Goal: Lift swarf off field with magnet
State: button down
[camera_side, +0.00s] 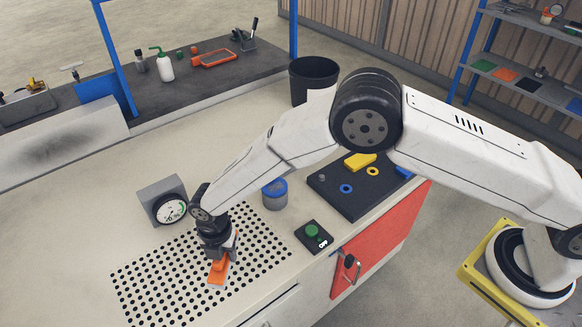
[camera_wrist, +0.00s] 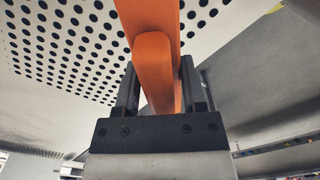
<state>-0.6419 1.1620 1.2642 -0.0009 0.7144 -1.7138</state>
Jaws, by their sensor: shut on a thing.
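My gripper (camera_side: 219,252) is shut on an orange tool (camera_side: 218,270), which I take to be the magnet. In the wrist view the gripper (camera_wrist: 160,88) has its dark fingers on both sides of the orange body (camera_wrist: 153,60). The field is a light panel with rows of black holes (camera_side: 160,280), and it also shows in the wrist view (camera_wrist: 70,30). The orange tool is over the right part of the field; I cannot tell whether it touches it. I can make out no swarf in either view. The tool's lower face is hidden.
A dial gauge (camera_side: 167,205) stands behind the field. A dark tray (camera_side: 345,204) holds yellow and blue parts. A black bin (camera_side: 312,78) stands behind.

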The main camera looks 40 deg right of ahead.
jog(key=shift+f, duration=3)
jog(key=shift+r, duration=0.15)
jog(key=shift+r, duration=3.9)
jog(key=shift+d, duration=0.15)
jog(key=s+d+r+m, duration=0.1)
jog(key=d+r+m, duration=0.3)
jog(key=d+m, duration=0.5)
jog(key=s+d+r+m, duration=0.2)
jog(key=d+r+m, duration=0.3)
jog(key=d+m, duration=0.4)
jog(key=s+d+r+m, duration=0.1)
jog(key=d+r+m, duration=0.4)
jog(key=d+m, duration=0.4)
jog(key=d, duration=0.5)
jog(key=shift+s+d+r, duration=0.15)
jog(key=shift+s+d, duration=0.15)
jog(key=shift+s, duration=0.1)
